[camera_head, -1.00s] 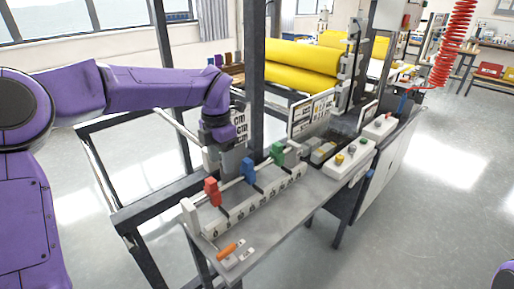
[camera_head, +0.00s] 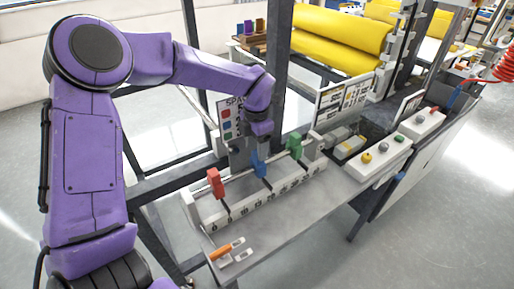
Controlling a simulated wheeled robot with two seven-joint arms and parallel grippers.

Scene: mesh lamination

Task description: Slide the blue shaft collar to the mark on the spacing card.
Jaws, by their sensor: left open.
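The blue shaft collar (camera_head: 259,164) sits on a rail between the red collar (camera_head: 215,184) and the green collar (camera_head: 295,146). A white numbered scale (camera_head: 268,198) runs along the front of the rail. The spacing card (camera_head: 227,113) stands upright behind the rail; my left arm hides part of it, and I cannot read its mark. My left gripper (camera_head: 250,158) points down at the blue collar, with its open fingers at or just behind it. I cannot tell whether they touch it. My right gripper is out of view.
An orange-handled tool (camera_head: 227,249) lies on the bench's near end. A button box (camera_head: 382,158) stands to the right. A dark frame post (camera_head: 278,75) rises close behind my left gripper. Yellow rolls (camera_head: 335,38) are further back.

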